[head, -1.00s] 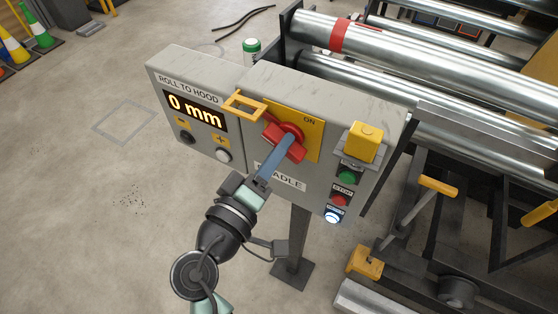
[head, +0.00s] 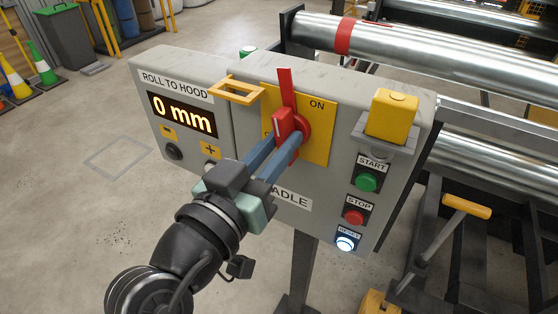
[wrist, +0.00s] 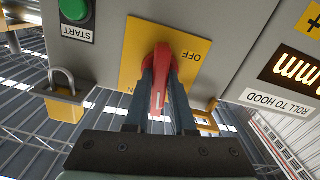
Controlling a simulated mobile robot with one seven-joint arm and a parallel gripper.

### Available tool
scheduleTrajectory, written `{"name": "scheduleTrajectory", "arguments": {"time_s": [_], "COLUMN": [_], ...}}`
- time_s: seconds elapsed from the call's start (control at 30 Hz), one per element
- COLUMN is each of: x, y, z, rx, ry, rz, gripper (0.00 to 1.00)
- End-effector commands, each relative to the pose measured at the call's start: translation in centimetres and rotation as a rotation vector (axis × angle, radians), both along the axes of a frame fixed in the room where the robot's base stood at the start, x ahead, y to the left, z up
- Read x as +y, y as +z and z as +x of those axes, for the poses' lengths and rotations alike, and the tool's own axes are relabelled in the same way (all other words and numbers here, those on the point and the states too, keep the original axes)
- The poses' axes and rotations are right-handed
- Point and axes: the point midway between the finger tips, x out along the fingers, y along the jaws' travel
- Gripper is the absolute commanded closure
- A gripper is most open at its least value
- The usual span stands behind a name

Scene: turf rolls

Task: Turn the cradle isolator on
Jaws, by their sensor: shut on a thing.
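The cradle isolator is a red rotary handle (head: 286,88) on a yellow plate (head: 321,135) on the grey control box. The handle stands close to upright in the head view, with ON printed at the plate's upper right. In the wrist view the red handle (wrist: 160,88) runs between my fingers, with OFF at the plate's upper right and ON, partly hidden, at lower left. My gripper (head: 285,143) is shut on the handle, one blue-grey finger on each side; it also shows in the wrist view (wrist: 160,75). The fingers cover part of the plate's lettering.
A yellow loop (head: 236,89) sticks out left of the plate. A yellow block on a grey bracket (head: 392,114) juts out at right, above START (head: 366,183), STOP (head: 354,216) and a lit RESET button (head: 345,243). A "0 mm" display (head: 182,114) is at left. Steel rollers (head: 440,65) lie behind.

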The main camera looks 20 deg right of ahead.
Motion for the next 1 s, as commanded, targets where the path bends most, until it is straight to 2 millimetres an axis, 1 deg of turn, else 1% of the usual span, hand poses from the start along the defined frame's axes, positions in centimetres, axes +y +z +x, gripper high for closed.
{"name": "scheduleTrajectory", "arguments": {"time_s": [0.03,0.4,0.93,0.97,1.0], "x": [0.05,0.06,0.04,0.04,0.04], "y": [-0.47,-0.19,-0.07,-0.06,-0.06], "z": [0.03,0.03,0.02,0.02,0.02], "rx": [-0.026,-0.141,-0.159,-0.159,-0.158], "ry": [0.001,0.001,0.001,0.001,0.001], "rz": [0.02,0.112,0.128,0.128,0.127], "gripper": [1.0,1.0,1.0,0.76,0.69]}}
